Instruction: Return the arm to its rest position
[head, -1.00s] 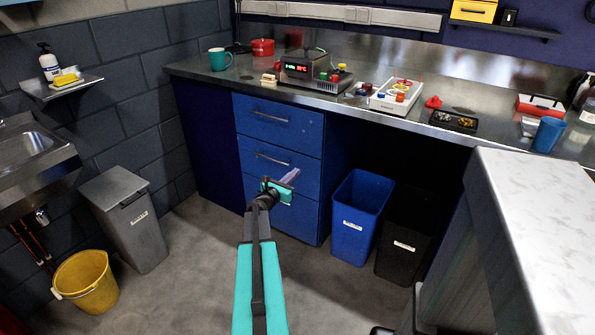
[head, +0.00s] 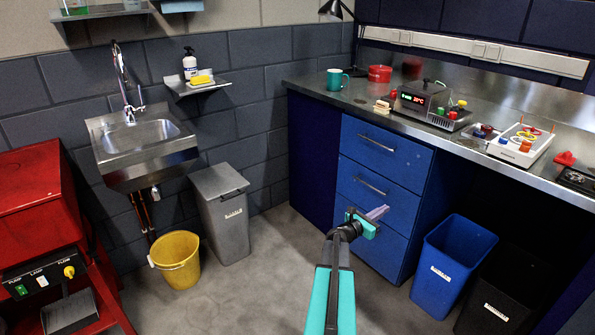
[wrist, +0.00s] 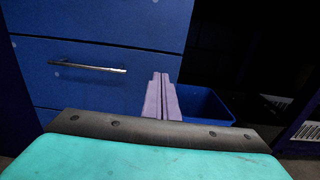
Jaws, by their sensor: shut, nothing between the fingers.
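My gripper (head: 377,214) is at the end of my extended teal arm, in front of the blue drawer cabinet (head: 390,146) in the head view. In the wrist view, the two purple fingers of my gripper (wrist: 162,92) lie side by side, shut with nothing between them. A drawer front with a silver handle (wrist: 88,67) stands behind them. The gap between the fingertips and the cabinet is hard to judge.
The blue bin (head: 452,265) and a black bin (head: 497,295) stand right of the cabinet. A grey lidded bin (head: 222,222), a yellow bucket (head: 176,260) and a red cabinet (head: 40,205) are to the left. Floor between the bucket and my arm is clear.

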